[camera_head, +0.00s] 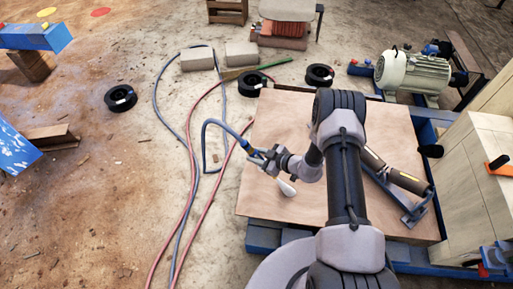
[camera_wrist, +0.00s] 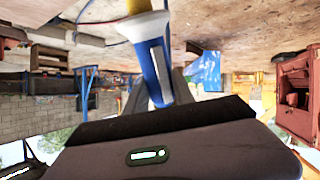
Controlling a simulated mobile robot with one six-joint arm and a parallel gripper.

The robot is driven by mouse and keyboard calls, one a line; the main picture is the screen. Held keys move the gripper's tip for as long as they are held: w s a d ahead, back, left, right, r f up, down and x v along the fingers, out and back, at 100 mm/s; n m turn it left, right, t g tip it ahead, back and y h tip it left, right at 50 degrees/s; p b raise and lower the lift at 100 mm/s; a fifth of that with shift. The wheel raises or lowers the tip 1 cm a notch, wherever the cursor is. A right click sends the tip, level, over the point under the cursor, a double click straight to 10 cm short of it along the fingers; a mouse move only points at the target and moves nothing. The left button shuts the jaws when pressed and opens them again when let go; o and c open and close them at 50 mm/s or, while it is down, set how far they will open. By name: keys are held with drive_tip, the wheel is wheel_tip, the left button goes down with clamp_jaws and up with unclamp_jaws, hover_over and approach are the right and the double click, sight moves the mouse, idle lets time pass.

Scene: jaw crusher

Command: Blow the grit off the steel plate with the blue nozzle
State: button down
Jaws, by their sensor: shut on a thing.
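My gripper (camera_head: 262,160) is over the left part of a wooden board. In the wrist view my gripper (camera_wrist: 157,88) is shut on the blue nozzle (camera_wrist: 157,65), which has a pale collar and a yellow part above it. In the head view the nozzle (camera_head: 249,148) is small and partly hidden by the fingers, with a blue-grey hose running up and left from it. I cannot pick out the steel plate for certain. A blue panel with white specks (camera_head: 16,150) stands at the left edge, and also shows in the wrist view (camera_wrist: 207,70). No grit is clearly distinguishable.
The wooden board (camera_head: 272,120) rests on a blue frame. A dark tool (camera_head: 398,178) lies on its right, and a small white object (camera_head: 287,187) is below my gripper. Red and blue hoses (camera_head: 190,170) cross the floor. A motor (camera_head: 412,72) stands at upper right. Left floor is mostly open.

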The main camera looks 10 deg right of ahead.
drive_tip(key=shift+a+p, duration=0.55)
drive_tip(key=shift+a, duration=4.75)
drive_tip(key=w+d+b, duration=0.2)
drive_tip(key=w+d, duration=0.1)
drive_tip(key=w, duration=0.6)
drive_tip(key=shift+w+d+b, duration=0.15)
drive_tip(key=shift+w+b, duration=0.2)
drive_tip(key=shift+r, duration=0.1)
